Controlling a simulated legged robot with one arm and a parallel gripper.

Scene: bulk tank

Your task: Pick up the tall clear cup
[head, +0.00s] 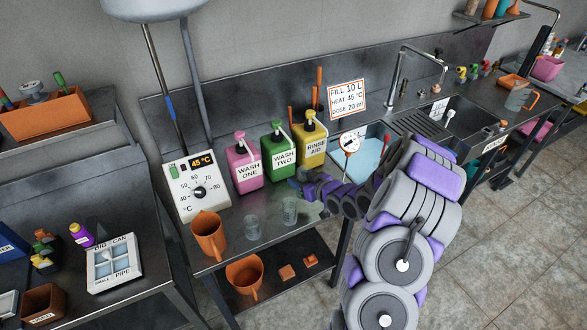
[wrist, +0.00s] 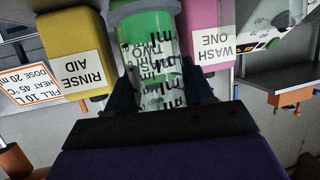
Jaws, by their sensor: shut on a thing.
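The tall clear cup (head: 290,211), a see-through measuring cup, is at the front of the steel bench, right of a shorter clear cup (head: 252,227). My gripper (head: 306,190) comes in from the right. In the wrist view, which is upside down, the tall clear cup (wrist: 150,70) with dark ml marks sits between the two dark fingers of my gripper (wrist: 163,88), which is shut on it. The green bottle's label shows through the cup. Whether the cup's base touches the bench is not clear.
Behind stand the pink WASH ONE bottle (head: 242,163), green WASH TWO bottle (head: 278,155) and yellow RINSE AID bottle (head: 311,143). An orange jug (head: 208,236) stands left of the cups, near the dial box (head: 195,188). A sink (head: 450,117) lies right.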

